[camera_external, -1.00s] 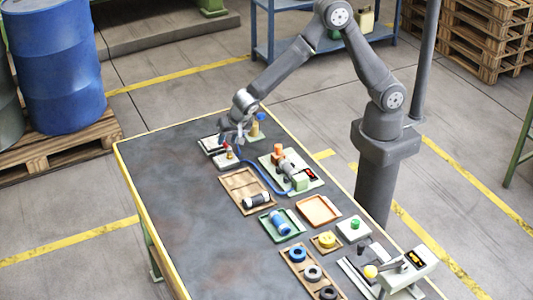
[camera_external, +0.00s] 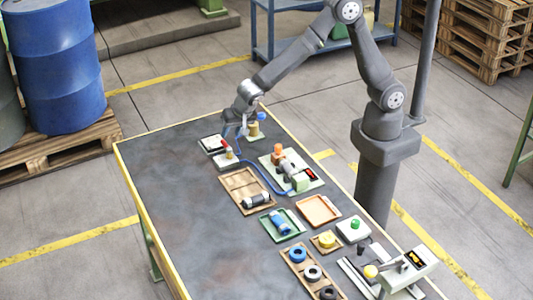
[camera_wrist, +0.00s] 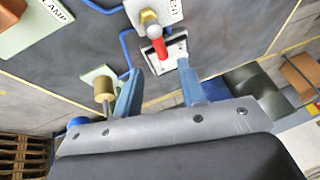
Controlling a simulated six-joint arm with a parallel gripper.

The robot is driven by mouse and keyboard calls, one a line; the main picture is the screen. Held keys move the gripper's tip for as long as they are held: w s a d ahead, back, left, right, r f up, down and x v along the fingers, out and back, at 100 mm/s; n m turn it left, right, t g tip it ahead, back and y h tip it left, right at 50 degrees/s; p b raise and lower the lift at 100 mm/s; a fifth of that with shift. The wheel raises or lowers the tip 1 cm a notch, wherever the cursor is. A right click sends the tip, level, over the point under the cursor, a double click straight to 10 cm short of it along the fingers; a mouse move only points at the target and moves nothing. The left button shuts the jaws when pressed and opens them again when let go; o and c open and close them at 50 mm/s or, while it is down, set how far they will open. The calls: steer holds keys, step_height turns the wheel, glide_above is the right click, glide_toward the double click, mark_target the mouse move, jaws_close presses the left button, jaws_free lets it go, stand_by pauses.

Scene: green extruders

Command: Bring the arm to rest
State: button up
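My gripper (camera_external: 240,131) hangs above the far end of the dark table, near the small fixtures there. In the wrist view my gripper (camera_wrist: 160,68) shows two blue fingers spread apart with nothing held between them. A red lever (camera_wrist: 157,45) on a white plate stands just beyond the fingertips. The lever's plate (camera_external: 213,144) also shows in the external view, left of my gripper. A brass-topped post (camera_external: 229,153) on a pale plate is just in front of it.
A tan cylinder fixture (camera_external: 254,129) stands close to the right of my gripper. A clamp fixture (camera_external: 290,172), trays (camera_external: 318,210) and a lever press (camera_external: 405,270) line the table's right side. The table's left half (camera_external: 190,220) is clear.

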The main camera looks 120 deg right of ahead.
mark_target(226, 144)
steer(key=v, duration=1.1)
steer(key=x, duration=1.6)
steer(key=shift+d+f, duration=0.2)
steer(key=shift+f, duration=0.2)
steer(key=shift+w+d+f+n, duration=0.1)
steer(key=shift+w+f+n, duration=0.05)
steer(key=shift+w+n, duration=0.15)
steer(key=shift+s+n+t, duration=0.1)
steer(key=shift+n+t, duration=0.2)
steer(key=shift+w+n+t+y, duration=0.3)
steer(key=shift+n+y, duration=0.1)
steer(key=shift+n, duration=0.6)
steer(key=shift+o, duration=0.2)
